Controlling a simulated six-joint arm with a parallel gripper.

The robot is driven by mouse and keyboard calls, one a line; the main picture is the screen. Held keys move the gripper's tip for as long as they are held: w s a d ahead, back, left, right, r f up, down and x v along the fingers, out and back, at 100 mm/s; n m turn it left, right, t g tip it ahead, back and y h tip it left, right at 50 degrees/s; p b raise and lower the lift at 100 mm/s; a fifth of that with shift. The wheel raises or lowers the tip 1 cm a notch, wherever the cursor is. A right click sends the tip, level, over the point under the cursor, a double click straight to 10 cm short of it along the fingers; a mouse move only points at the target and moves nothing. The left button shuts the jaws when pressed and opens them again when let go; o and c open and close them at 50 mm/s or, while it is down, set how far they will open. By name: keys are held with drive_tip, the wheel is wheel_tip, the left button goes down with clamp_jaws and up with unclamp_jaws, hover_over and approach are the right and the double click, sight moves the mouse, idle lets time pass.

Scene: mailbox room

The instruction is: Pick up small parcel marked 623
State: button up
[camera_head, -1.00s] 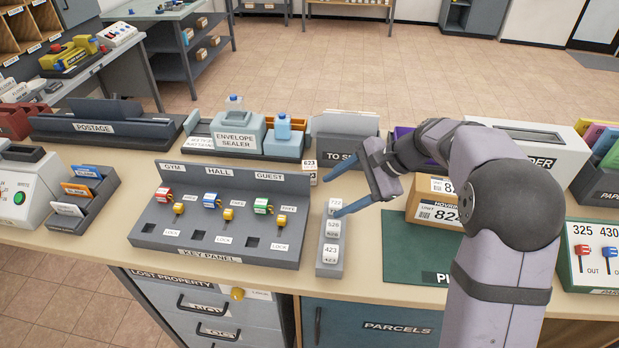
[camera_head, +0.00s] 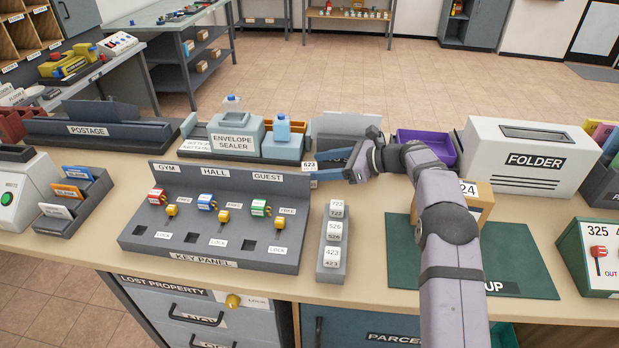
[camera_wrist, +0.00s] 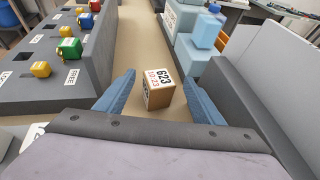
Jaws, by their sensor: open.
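The small parcel marked 623 (camera_head: 309,167) is a small brown box with a white label. It stands on the counter behind the right end of the key panel, partly hidden by the panel in the head view. In the wrist view the parcel (camera_wrist: 158,88) lies between and just beyond the two blue fingers. My gripper (camera_head: 328,167) is open, its fingers pointing left toward the parcel. In the wrist view my gripper (camera_wrist: 158,95) has one finger on each side of the parcel, with gaps visible.
The key panel (camera_head: 217,258) is close on one side. The envelope sealer (camera_head: 236,137) and a grey sorter (camera_wrist: 246,100) are close on the other. A small rack of numbered blocks (camera_head: 331,262) stands in front. A purple tray (camera_head: 440,146) and the folder machine (camera_head: 530,165) are to the right.

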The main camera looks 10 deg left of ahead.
drive_tip(key=shift+p+x, duration=1)
drive_tip(key=shift+x, duration=2.65)
drive_tip(key=shift+f, duration=0.1)
drive_tip(key=shift+d, duration=0.1)
drive_tip(key=c, duration=1)
drive_tip(key=shift+c, duration=0.2)
wheel_tip(320, 180, up, 10)
drive_tip(key=shift+r, duration=0.1)
